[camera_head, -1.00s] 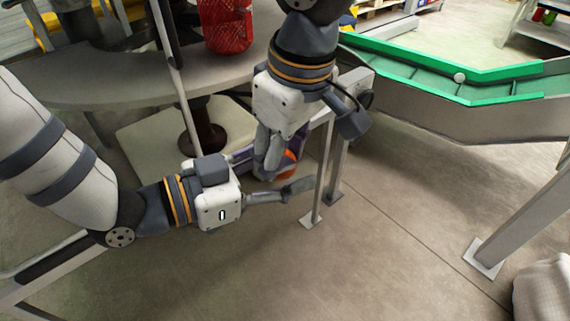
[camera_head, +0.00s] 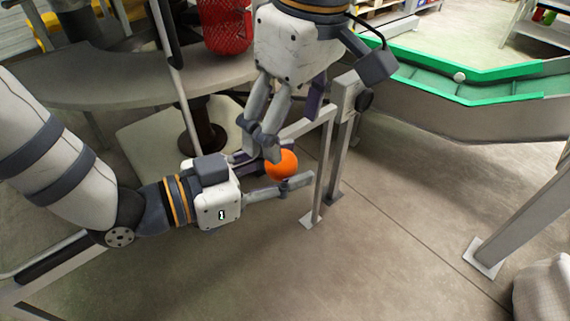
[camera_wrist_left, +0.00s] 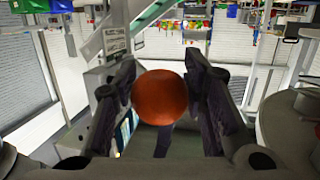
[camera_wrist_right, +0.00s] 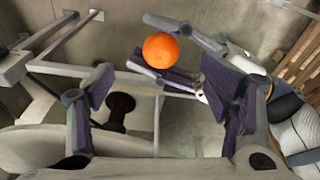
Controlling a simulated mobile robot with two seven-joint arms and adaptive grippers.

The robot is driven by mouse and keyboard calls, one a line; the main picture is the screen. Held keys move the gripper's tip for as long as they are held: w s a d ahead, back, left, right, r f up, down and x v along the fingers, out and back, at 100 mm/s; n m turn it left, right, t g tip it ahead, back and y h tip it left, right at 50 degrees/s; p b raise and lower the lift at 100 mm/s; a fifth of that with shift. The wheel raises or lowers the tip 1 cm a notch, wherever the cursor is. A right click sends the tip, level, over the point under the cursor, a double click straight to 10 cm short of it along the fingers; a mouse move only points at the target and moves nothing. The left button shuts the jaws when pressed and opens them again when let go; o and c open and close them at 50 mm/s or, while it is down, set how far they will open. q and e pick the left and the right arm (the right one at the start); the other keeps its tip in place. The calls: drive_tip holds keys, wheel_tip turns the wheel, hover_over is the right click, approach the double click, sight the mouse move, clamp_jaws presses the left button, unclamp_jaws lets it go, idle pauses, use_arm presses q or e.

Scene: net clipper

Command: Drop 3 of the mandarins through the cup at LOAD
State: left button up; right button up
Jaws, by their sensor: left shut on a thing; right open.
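An orange mandarin (camera_head: 281,165) is between the fingers of my left gripper (camera_head: 277,174), which is shut on it. In the left wrist view the mandarin (camera_wrist_left: 160,97) fills the gap between both finger pads. My right gripper (camera_head: 262,140) is just above and beside it in the head view, open and empty. In the right wrist view the mandarin (camera_wrist_right: 160,50) lies beyond the spread right fingers, apart from them. A red net (camera_head: 226,25) hangs or stands at the table's back. I cannot make out the cup; a labelled grey housing (camera_wrist_left: 117,40) shows in the left wrist view.
A grey table (camera_head: 90,80) is at the left. A metal post frame (camera_head: 325,150) stands close right of the grippers. The floor at the lower middle is clear.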

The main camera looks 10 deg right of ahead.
sight(293, 165)
wheel_tip(293, 165, up, 5)
drive_tip(key=w+d+f+m+y, duration=0.35)
drive_tip(key=w+d+f, duration=0.35)
drive_tip(key=w+f, duration=0.45)
drive_tip(key=s+f+m+g, duration=0.1)
drive_tip(key=s+f, duration=0.2)
drive_tip(key=f, duration=0.4)
drive_tip(key=s+f, duration=0.4)
drive_tip(key=f, duration=0.2)
drive_tip(key=s+d+f+m+g+h, duration=0.2)
drive_tip(key=s+f+m, duration=0.1)
drive_tip(key=s+f, duration=1.3)
drive_tip(key=s+d+f+h, duration=0.1)
drive_tip(key=s+d, duration=0.2)
drive_tip(key=s, duration=0.5)
drive_tip(key=s+d+h, duration=0.1)
drive_tip(key=s+d, duration=0.2)
drive_tip(key=s, duration=0.5)
drive_tip(key=shift+d+f+m+g+h, duration=0.3)
drive_tip(key=shift+d+f+m+h, duration=0.05)
drive_tip(key=shift+d+m, duration=0.1)
